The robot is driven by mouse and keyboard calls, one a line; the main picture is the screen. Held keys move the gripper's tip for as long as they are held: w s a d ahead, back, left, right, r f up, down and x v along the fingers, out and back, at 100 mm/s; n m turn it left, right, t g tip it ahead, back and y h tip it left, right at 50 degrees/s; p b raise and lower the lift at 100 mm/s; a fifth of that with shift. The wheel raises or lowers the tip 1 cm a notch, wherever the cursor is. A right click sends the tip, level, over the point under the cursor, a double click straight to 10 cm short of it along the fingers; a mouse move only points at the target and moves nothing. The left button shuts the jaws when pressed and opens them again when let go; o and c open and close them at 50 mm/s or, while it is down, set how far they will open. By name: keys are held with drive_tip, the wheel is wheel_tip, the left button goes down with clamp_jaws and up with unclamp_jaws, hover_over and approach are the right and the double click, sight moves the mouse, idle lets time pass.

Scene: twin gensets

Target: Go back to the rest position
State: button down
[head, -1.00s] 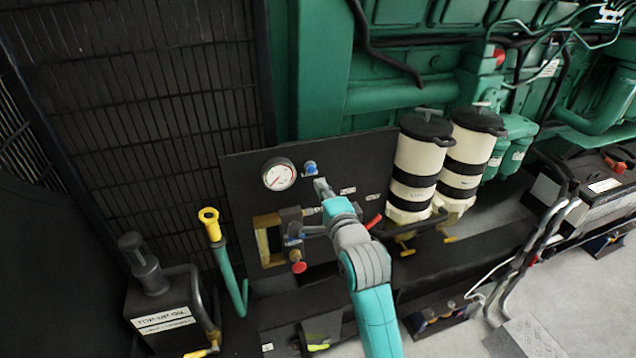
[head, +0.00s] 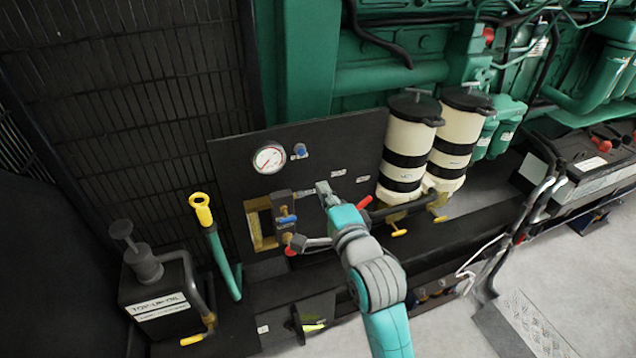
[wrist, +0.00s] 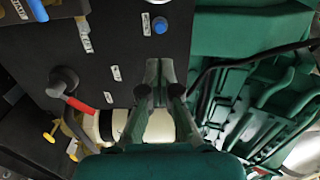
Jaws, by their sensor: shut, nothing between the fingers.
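My gripper (head: 325,190) is at the end of my teal and grey arm, in front of the black panel (head: 330,142) with the gauge. In the wrist view its fingers (wrist: 158,75) are together, with nothing held. The panel's blue knob (head: 300,151) is up and left of the gripper in the head view. It also shows in the wrist view (wrist: 160,25), above the fingers. A red-handled valve (head: 364,203) is just right of the gripper. Whether the fingertips touch the panel is not clear.
A round gauge (head: 269,159) and a brass-framed opening (head: 261,240) are on the panel. Two cream filter canisters (head: 408,150) (head: 452,152) stand to the right. A top-up oil can (head: 155,290) and a yellow-topped teal tube (head: 217,240) are at left. Floor at right is mostly clear.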

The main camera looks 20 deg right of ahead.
drive_tip(key=shift+f, duration=0.1)
drive_tip(key=s+f+n+g, duration=0.2)
drive_tip(key=s+f+n, duration=0.6)
drive_tip(key=s+f, duration=1.1)
drive_tip(key=s+a+r+n+g, duration=0.1)
drive_tip(key=s+n, duration=0.9)
drive_tip(key=s, duration=1.6)
drive_tip(key=shift+s+r, duration=0.3)
drive_tip(key=shift+r, duration=0.15)
